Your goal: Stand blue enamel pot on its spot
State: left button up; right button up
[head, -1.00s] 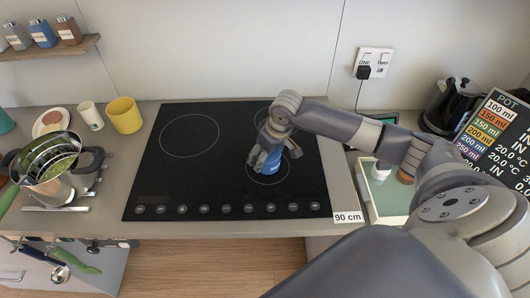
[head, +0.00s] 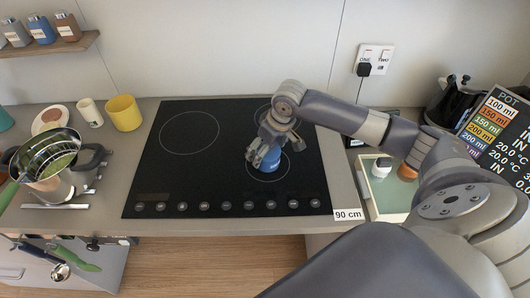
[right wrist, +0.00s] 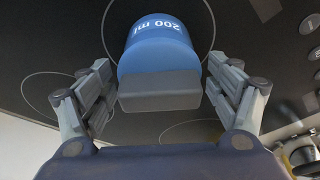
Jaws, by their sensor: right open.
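The blue enamel pot (head: 271,163) stands on the front right cooking ring of the black hob. In the right wrist view the blue pot (right wrist: 158,50) shows a white "200 ml" mark and a dark grey block-like handle (right wrist: 160,91) facing me. My right gripper (head: 264,152) is by the pot in the head view. In the right wrist view its fingers (right wrist: 165,88) are spread on either side of the handle, with visible gaps. The far side of the pot is hidden. My left gripper is not in view.
The hob (head: 200,175) has free room on its left. A steel pot (head: 50,185) with a strainer and a yellow mug (head: 124,113) stand to the left. A pale green tray (head: 385,200) and a label board (head: 497,125) are at right.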

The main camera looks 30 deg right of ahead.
aim_at(274, 154)
jog(key=b+v, duration=0.1)
jog(key=v, duration=0.8)
jog(key=shift+s+r, duration=0.15)
jog(key=shift+r, duration=0.2)
